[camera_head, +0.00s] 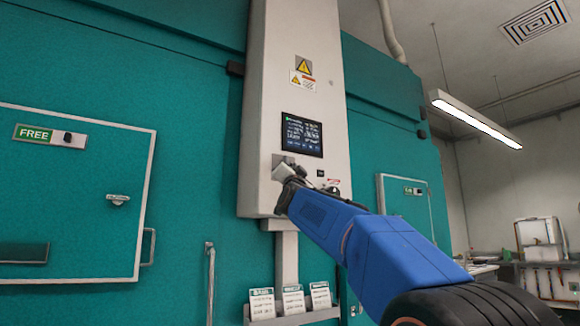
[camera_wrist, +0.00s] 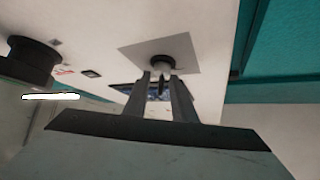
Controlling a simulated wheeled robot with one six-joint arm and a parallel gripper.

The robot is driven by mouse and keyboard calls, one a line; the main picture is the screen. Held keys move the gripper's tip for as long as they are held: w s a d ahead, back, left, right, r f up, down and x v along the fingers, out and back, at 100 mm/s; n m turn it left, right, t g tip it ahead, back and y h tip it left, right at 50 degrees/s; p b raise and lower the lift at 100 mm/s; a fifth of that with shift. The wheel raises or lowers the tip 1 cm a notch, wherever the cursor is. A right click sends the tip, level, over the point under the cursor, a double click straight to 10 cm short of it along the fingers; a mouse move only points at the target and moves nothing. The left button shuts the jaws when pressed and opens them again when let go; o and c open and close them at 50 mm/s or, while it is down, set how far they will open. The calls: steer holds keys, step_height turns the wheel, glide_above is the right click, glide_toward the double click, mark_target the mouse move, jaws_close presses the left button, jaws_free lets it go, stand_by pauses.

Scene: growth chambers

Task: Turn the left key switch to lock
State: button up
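A narrow gap shows between the fingers, and I cannot make out firm contact with the key. In the head view my gripper (camera_head: 288,170) is at the lower left of the white control column (camera_head: 262,130), just below the display. The switch is mostly hidden there behind my gripper.
The display (camera_head: 301,134) sits above my gripper. In the wrist view a black round knob (camera_wrist: 32,58) stands out at left. A teal door with a FREE sign (camera_head: 34,133) is at left, and a card holder (camera_head: 292,314) is below the column.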

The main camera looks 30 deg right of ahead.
jaws_close()
steer(key=shift+n+t+y, duration=0.7)
steer(key=shift+n+y, duration=0.2)
steer(key=shift+n, duration=0.5)
steer(key=n+t+y, duration=0.1)
steer(key=n+y, duration=0.1)
steer(key=n, duration=0.1)
steer(key=shift+y, duration=0.3)
steer(key=n+t+y, duration=0.1)
steer(key=n+y, duration=0.5)
steer(key=shift+n, duration=0.4)
steer(key=n+g+y, duration=0.1)
steer(key=n+y, duration=0.3)
steer(key=n+g+y, duration=0.1)
steer(key=n+y, duration=0.3)
steer(key=n+g+y, duration=0.2)
steer(key=n+y, duration=0.2)
steer(key=n, duration=0.1)
steer(key=shift+w+a+f, duration=0.1)
steer(key=shift+a, duration=0.1)
steer(key=shift+n+g, duration=0.3)
steer(key=shift+n, duration=0.1)
